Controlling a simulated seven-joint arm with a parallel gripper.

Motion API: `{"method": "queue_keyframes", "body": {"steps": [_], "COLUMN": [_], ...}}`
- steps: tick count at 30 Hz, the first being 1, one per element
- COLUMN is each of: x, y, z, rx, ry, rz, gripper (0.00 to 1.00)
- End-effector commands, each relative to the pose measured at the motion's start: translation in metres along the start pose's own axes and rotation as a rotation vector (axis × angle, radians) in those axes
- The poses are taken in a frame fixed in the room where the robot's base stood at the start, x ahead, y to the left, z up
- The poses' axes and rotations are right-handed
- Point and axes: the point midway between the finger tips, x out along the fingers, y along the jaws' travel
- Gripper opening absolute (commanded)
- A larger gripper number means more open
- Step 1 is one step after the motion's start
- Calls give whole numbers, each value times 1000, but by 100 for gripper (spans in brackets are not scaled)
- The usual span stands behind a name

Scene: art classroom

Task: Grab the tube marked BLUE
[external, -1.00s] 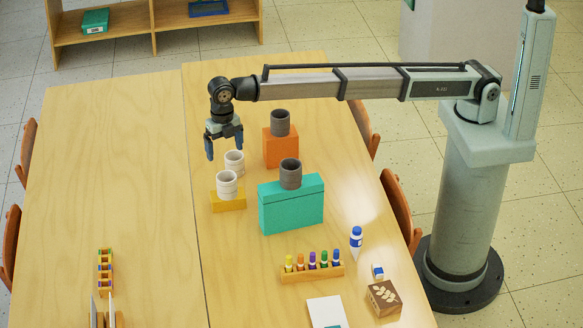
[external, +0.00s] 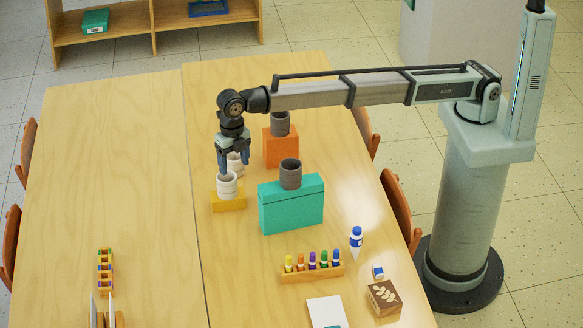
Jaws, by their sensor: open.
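A wooden rack (external: 312,274) near the front of the right-hand table holds several upright tubes with coloured caps. The tube at its right end (external: 337,258) looks blue; no lettering is readable on any tube at this size. My gripper (external: 234,168) points down, open, well behind and to the left of the rack. Its fingers overlap the rear pale cup (external: 235,165) in the picture and partly hide it. I cannot tell whether they touch it. The front pale cup (external: 227,184) is just below the fingers.
The front pale cup stands on a yellow block (external: 228,203). Dark cups stand on a teal box (external: 291,210) and an orange block (external: 281,149). A blue-capped bottle (external: 356,240), an eraser-like piece (external: 378,272) and a brown box (external: 384,298) are right of the rack. The left table is mostly clear.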

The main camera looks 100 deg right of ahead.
Motion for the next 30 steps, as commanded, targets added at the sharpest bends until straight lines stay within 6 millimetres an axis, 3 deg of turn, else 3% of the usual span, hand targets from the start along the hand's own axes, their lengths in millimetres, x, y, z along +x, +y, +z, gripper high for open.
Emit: {"method": "queue_keyframes", "body": {"steps": [1,5,9,15,21,24,30], "x": [-2,-5,-6,-4,0,3,9], "y": [3,-5,-33,-86,-146,-174,-215], "z": [-33,-105,-179,-257,-311,-327,-332], "rx": [-35,-112,-193,-288,-313,-248,8], "ry": [0,-1,0,2,9,18,55], "rz": [3,9,16,34,81,113,180], "gripper": [70,70,70,70,70,70,70]}}
